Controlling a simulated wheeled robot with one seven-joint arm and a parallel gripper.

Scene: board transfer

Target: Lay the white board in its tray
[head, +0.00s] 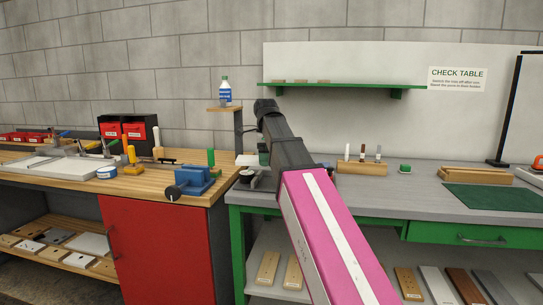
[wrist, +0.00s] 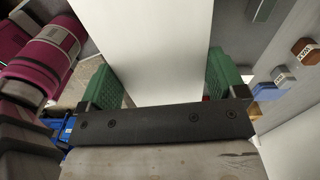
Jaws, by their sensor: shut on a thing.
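In the wrist view the white board (wrist: 157,40) runs up the middle between the two green finger pads of my gripper (wrist: 160,82). The gripper is shut on it, a pad against each side. The board's far end runs out of the picture. In the head view my arm hides most of the gripper; a small white piece (head: 246,160) and a green part show beside the arm, above the gap between the benches. A shallow pale tray (head: 70,170) lies on the left wooden bench. I cannot tell whether it is the board's tray.
A blue vise (head: 192,182) stands at the left bench's right end. A small post shelf (head: 224,109) holds a bottle (head: 224,90). The grey right bench (head: 420,187) carries a green mat (head: 492,197) and wooden blocks (head: 472,176). Boards lie on the lower shelves (head: 57,243).

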